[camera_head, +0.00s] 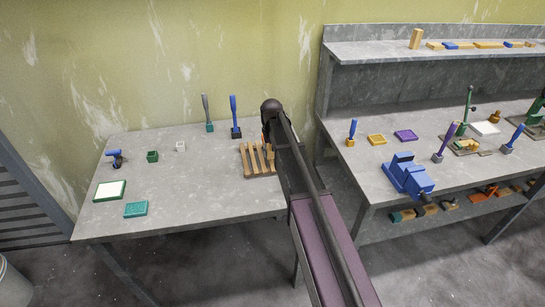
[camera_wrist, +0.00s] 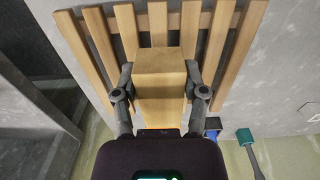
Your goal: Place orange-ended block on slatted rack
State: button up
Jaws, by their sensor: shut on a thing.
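The slatted rack (camera_head: 249,161) lies on the left table near its right edge, with several light wooden slats. It fills the upper part of the wrist view (camera_wrist: 96,38). My gripper (camera_wrist: 160,72) is shut on the orange-ended block (camera_wrist: 160,90), a pale wooden block with a finger on each side. A strip of orange shows at its lower end in the wrist view. The block overlaps the slats there; I cannot tell whether it touches them. In the head view my arm hides most of the block and the rack's right side.
Blue (camera_head: 234,118) and grey-and-teal (camera_head: 207,114) upright tools stand behind the rack. A teal block (camera_head: 136,209), a green-edged tray (camera_head: 110,191) and small items sit farther left. A blue vise (camera_head: 408,176) is on the right bench. The left table's middle is clear.

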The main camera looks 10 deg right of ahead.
aim_at(272, 161)
jog(key=shift+w, duration=0.1)
jog(key=shift+w+d, duration=0.1)
jog(key=shift+w, duration=0.1)
jog(key=shift+w+d+f+b, duration=0.1)
jog(key=shift+w+f+b, duration=0.3)
jog(key=shift+f+b, duration=1.45)
jog(key=shift+f, duration=0.15)
jog(key=o, duration=1.2)
notch_tip(272, 161, up, 12)
jog(key=p, duration=1.2)
jog(key=shift+r, duration=0.2)
